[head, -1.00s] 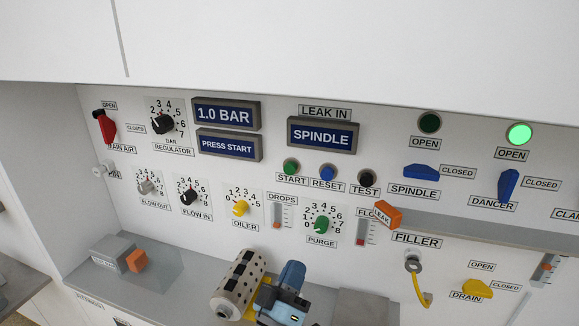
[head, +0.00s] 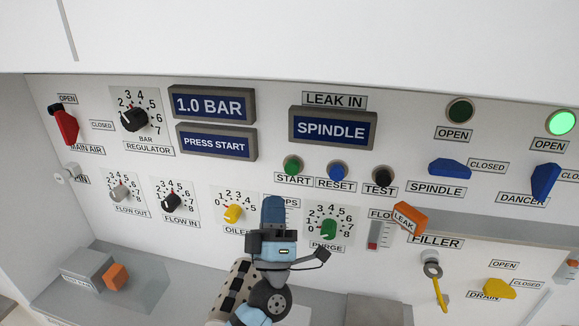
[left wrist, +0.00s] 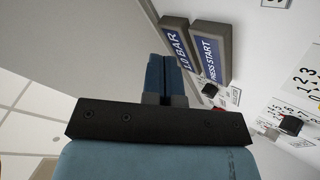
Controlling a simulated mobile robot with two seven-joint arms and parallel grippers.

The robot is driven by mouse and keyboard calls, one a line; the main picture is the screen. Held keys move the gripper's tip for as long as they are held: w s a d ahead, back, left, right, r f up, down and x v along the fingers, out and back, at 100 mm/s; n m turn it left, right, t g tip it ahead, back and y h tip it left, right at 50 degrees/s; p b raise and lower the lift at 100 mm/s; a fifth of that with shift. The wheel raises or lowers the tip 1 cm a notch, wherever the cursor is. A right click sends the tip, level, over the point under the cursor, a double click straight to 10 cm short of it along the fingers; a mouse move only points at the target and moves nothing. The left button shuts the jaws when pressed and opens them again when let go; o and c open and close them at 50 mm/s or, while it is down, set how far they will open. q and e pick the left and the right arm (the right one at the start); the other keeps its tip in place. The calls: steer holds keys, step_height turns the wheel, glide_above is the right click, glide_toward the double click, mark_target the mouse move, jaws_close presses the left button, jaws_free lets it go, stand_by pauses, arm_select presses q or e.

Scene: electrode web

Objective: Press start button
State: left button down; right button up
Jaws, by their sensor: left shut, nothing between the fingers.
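The green start button (head: 293,165) sits on the white panel above the label START, left of the blue reset button (head: 337,170). My left gripper (head: 273,205) is in front of the panel, below and a little left of the start button in the head view, apart from it. Its blue fingers are closed together and empty. In the left wrist view the shut fingers (left wrist: 168,78) point toward the panel's displays, and the start button is not in that view. The display (head: 216,142) reads PRESS START. My right gripper is not in view.
A black test button (head: 383,175) is right of reset. The purge knob (head: 328,229) and yellow oiler knob (head: 233,213) are close to the gripper.

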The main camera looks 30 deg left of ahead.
mark_target(293, 167)
arm_select(q)
steer(key=shift+r, duration=0.1)
stand_by(0.3)
steer(key=w+a+b, duration=0.1)
steer(key=w+a, duration=0.1)
steer(key=w, duration=0.6)
steer(key=shift+w, duration=0.25)
steer(key=shift+a, duration=0.1)
stand_by(0.8)
steer(key=shift+w, duration=0.15)
stand_by(0.9)
steer(key=shift+w+a, duration=0.1)
steer(key=shift+w, duration=0.15)
